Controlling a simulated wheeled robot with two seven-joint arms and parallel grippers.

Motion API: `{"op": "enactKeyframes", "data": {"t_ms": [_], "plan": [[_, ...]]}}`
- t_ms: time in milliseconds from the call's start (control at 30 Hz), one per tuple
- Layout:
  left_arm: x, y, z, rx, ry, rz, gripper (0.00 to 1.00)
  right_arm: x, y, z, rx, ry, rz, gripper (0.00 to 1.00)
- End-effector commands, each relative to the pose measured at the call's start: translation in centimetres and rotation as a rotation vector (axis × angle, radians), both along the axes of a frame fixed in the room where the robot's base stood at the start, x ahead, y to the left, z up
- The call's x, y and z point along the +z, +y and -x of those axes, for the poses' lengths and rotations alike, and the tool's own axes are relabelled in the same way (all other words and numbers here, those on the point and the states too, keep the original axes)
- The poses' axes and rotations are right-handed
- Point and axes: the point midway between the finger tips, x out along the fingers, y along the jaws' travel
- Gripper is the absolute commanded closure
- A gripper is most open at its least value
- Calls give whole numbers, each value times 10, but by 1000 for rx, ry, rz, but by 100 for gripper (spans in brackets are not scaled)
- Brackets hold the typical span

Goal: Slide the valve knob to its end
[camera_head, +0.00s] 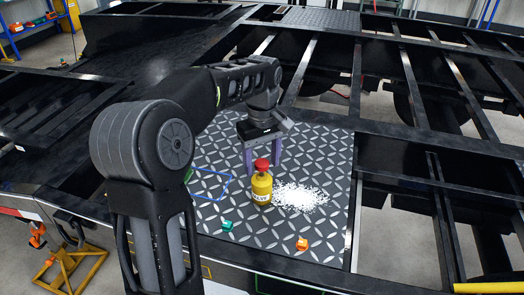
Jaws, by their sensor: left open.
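My left gripper (262,152) reaches over the diamond-plate panel (325,150) with its fingers spread and pointing down. A yellow canister (262,187) with a red cap (262,164) stands upright on the panel. The red cap shows just in front of the gap between the fingers; I cannot tell whether they touch it. A small teal piece (227,225) and a small orange piece (302,243) lie nearer the panel's front edge. I cannot tell which thing, if any, is the valve knob. My right gripper is not in view.
White granules (300,197) are spread beside the canister. A blue outline (211,184) marks the panel to the left. Dark trailer beams (413,85) with open gaps lie at the back and right. A yellow stand (70,265) is on the floor at left.

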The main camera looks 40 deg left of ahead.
Motion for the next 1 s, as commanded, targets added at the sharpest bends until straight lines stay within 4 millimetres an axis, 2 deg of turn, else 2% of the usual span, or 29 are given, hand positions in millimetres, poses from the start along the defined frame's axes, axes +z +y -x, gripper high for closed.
{"op": "enactKeyframes", "data": {"t_ms": [200,467,1000], "plan": [[-18,0,0,1,0,1,40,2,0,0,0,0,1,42],[-20,0,0,1,-1,0,40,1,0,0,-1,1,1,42],[-19,0,0,0,-1,0,83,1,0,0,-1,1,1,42]]}}
